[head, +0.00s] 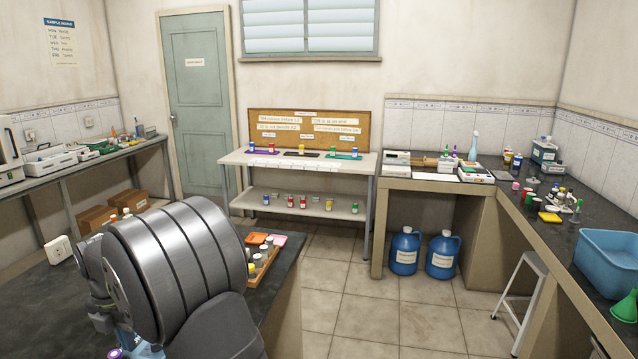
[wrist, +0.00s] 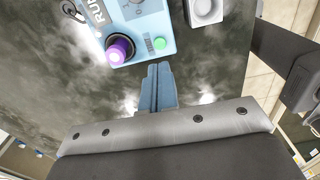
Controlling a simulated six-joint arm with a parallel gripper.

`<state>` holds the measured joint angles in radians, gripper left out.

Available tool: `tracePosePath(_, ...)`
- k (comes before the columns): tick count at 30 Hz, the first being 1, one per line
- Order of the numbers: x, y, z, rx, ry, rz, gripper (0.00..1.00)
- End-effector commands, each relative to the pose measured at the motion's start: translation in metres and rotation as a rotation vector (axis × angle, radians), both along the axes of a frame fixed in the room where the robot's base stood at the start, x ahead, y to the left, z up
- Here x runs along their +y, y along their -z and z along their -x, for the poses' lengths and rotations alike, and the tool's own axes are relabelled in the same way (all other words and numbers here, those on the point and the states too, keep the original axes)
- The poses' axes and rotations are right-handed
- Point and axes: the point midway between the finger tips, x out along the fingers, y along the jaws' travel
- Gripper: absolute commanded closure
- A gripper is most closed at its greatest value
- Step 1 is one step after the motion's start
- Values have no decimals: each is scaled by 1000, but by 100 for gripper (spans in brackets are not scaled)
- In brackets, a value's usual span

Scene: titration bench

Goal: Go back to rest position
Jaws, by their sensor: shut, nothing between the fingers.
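My gripper (wrist: 158,88) shows in the wrist view with its two blue-grey fingers together and nothing between them. It is over the dark bench top (wrist: 60,110). Just beyond the fingertips is a light blue control box (wrist: 155,22) with a purple knob (wrist: 120,50), a green button (wrist: 160,43) and a label reading "RUN". The fingers appear apart from the box, though the gap's depth is hard to judge. In the head view my arm covers much of the lower left and hides the gripper; a bit of purple and blue (head: 137,352) shows at the bottom edge.
A white socket box (head: 60,249) sits on the near bench, and a grey-white block (wrist: 203,12) stands beside the control box. A wooden rack (head: 264,262) with several capped bottles stands right of my arm. The tiled floor (head: 375,310) between benches is clear.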

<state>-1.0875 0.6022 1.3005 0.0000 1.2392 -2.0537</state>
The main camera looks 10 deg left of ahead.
Motion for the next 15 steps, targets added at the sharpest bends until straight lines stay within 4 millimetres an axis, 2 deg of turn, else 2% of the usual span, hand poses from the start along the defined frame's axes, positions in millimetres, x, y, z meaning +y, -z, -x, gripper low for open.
tracePosePath(9, 0, 2, 0, 0, 0, 1, 100)
tracePosePath(15, 0, 25, 0, 1, 0, 2, 100)
